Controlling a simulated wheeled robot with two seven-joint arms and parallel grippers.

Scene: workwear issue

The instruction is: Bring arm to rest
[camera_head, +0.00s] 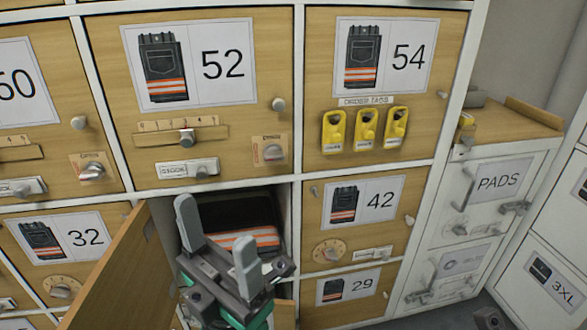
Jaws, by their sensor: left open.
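My left gripper (217,240) is in front of an open compartment in the wooden locker wall. Its two grey fingers are spread apart with nothing between them. Behind it, folded dark trousers with orange and silver stripes (240,236) lie inside the compartment. The gripper hides part of the compartment's lower area. The compartment's wooden door (125,275) stands swung open to the left of the gripper.
Closed locker doors labelled 52 (225,110), 54 (440,60), 42 (390,230) and 32 (105,215) surround the opening, with protruding knobs. Several yellow order tags (366,130) hang on door 54. A white PADS cabinet (480,205) stands at right, with a wooden-topped ledge (495,124).

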